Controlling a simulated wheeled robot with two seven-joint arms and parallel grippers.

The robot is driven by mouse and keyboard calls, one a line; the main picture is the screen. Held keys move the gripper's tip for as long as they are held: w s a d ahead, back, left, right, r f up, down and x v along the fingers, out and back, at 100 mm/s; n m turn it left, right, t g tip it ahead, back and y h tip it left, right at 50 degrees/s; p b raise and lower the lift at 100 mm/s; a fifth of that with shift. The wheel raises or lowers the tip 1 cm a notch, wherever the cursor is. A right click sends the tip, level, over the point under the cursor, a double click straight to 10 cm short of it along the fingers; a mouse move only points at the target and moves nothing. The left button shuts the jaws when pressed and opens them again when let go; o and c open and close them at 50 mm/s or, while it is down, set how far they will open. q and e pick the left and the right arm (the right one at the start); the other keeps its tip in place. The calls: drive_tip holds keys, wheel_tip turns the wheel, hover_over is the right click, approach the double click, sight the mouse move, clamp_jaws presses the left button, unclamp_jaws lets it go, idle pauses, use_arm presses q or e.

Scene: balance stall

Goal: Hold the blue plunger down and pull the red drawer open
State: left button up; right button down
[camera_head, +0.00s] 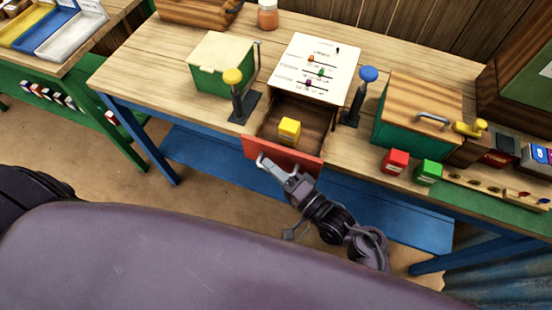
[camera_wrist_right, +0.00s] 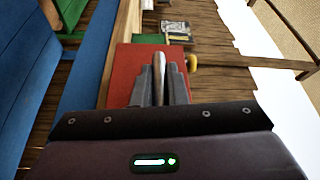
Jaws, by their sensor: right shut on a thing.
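The red drawer (camera_head: 304,163) is pulled out from under the white sloped panel (camera_head: 317,68), and a yellow cube (camera_head: 289,129) lies inside. My right gripper (camera_head: 264,163) is at the drawer's front, shut on its handle. In the right wrist view the metal handle (camera_wrist_right: 158,76) stands between the fingers, against the red front (camera_wrist_right: 127,72). The blue plunger (camera_head: 368,75) stands upright on a dark stand to the right of the panel, with nothing touching it. I cannot tell whether it is pressed down. My left gripper is not in view.
A yellow-knobbed plunger (camera_head: 232,77) stands left of the drawer beside a green box (camera_head: 210,84). To the right are a wood-topped green box (camera_head: 420,140), a red cube (camera_head: 395,161) and a green cube (camera_head: 428,172). Floor in front of the table is partly clear.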

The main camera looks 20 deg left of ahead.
drive_tip(key=c, duration=1.5)
unclamp_jaws()
drive_tip(key=shift+w, duration=0.1)
drive_tip(key=shift+o, duration=0.2)
drive_tip(key=b+v, duration=0.1)
drive_tip(key=v, duration=0.6)
drive_tip(key=shift+d, duration=0.35)
drive_tip(key=shift+f, duration=0.1)
